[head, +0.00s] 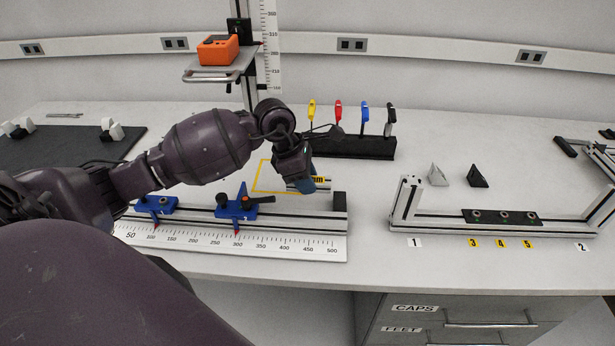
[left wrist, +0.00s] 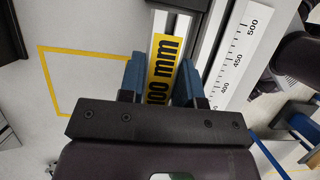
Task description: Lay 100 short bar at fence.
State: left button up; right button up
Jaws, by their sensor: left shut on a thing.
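My left gripper (head: 303,183) is shut on a short metal bar with a yellow label. The label (head: 320,180) shows at its right side in the head view. The fence, a long metal rail (head: 293,212) with an end block (head: 340,210), runs behind the white scale (head: 290,244). The bar is near the rail's right end and roughly parallel to it. I cannot tell whether they touch. My right gripper is not in view.
Two blue stops, left (head: 156,204) and right (head: 237,206), sit on the rail. A yellow outline (head: 262,176) marks the table behind it. A black rack (head: 352,147) with coloured handles stands at the back. A metal frame (head: 405,203) is at the right.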

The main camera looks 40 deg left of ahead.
aim_at(312, 206)
pick_arm(q)
jog(key=shift+f+b, duration=0.85)
jog(key=shift+f, duration=1.45)
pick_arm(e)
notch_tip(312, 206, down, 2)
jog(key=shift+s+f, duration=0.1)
pick_arm(q)
jog(key=shift+f, duration=0.1)
jog(key=shift+b, duration=0.3)
jog(key=shift+f, duration=0.45)
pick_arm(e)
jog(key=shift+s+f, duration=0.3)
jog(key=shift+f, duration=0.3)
